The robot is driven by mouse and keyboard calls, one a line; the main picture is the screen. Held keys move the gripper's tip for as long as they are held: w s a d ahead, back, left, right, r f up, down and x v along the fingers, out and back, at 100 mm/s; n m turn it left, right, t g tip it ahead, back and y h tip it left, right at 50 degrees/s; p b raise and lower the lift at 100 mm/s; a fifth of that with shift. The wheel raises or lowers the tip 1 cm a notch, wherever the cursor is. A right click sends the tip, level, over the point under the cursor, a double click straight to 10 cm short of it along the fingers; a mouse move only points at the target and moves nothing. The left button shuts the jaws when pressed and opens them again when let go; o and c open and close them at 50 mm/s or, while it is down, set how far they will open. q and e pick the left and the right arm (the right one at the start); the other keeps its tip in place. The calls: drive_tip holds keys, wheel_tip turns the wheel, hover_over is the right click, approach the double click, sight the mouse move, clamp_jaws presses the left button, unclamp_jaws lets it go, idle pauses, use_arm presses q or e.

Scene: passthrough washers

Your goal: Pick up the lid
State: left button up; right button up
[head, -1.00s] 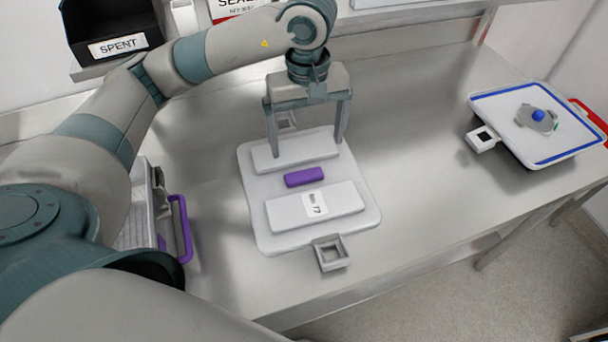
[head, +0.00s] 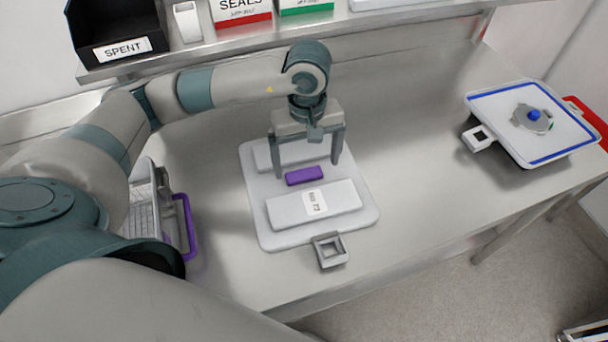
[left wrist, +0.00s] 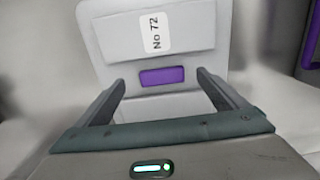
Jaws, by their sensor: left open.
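The lid (head: 260,218) is a pale grey-white panel with raised blocks, a purple grip (head: 304,176) in its middle and a label reading "No 72". It lies flat on the steel bench. My left gripper (head: 307,172) points down over the lid, its open fingers on either side of the purple grip. In the left wrist view the purple grip (left wrist: 162,76) shows just beyond and between the open fingertips (left wrist: 160,84). I cannot tell whether the fingertips touch the lid. My right gripper is not in view.
A square metal bracket (head: 330,251) sits at the lid's near edge. A basket with a purple handle (head: 186,226) stands left. A blue-edged white tray (head: 500,110) with a blue knob lies right. A shelf holds a black SPENT bin (head: 112,22). Bench between lid and tray is clear.

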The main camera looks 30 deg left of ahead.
sight(306, 178)
use_arm(q)
drive_tip(key=shift+s+f+p, duration=0.1)
drive_tip(key=shift+f+p, duration=0.4)
drive_tip(key=shift+p, duration=0.1)
wheel_tip(306, 178, down, 3)
drive_tip(key=shift+s+r+p, duration=0.1)
drive_tip(key=shift+p, duration=0.65)
drive_tip(key=shift+f, duration=0.55)
drive_tip(key=c, duration=1.8)
drive_tip(key=shift+r, duration=0.15)
